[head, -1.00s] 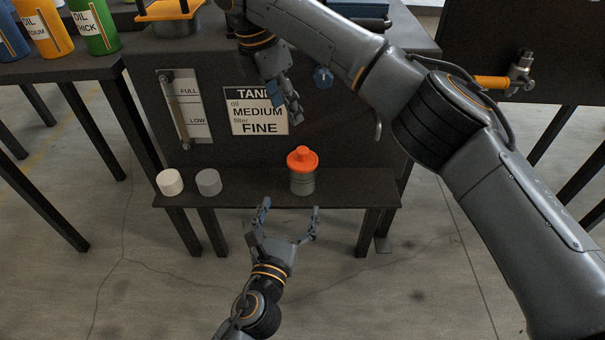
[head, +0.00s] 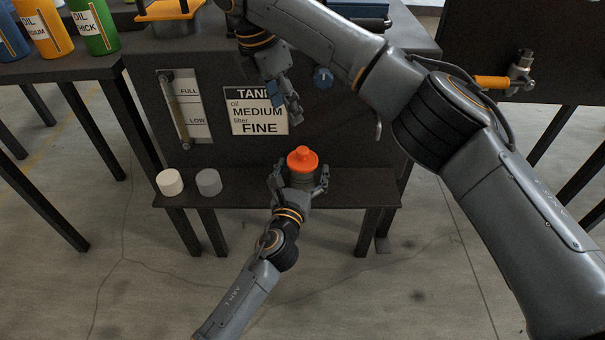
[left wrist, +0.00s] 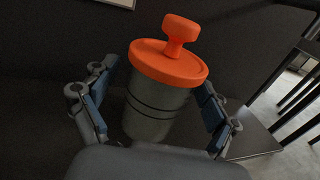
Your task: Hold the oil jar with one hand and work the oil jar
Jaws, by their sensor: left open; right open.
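The oil jar (head: 302,168) is a grey cylinder with an orange lid and knob, standing upright on the low shelf in the head view. It also shows large in the left wrist view (left wrist: 158,105). My left gripper (head: 300,178) is open, with one finger on each side of the jar body below the lid. I cannot tell whether the fingers touch it. My right gripper (head: 287,108) is open and empty, in front of the panel, above and left of the jar. The gripper's palm hides the jar's lower part in the head view.
A white cylinder (head: 170,182) and a grey cylinder (head: 208,182) stand on the shelf (head: 352,190) to the left. Oil bottles (head: 95,27) stand at upper left.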

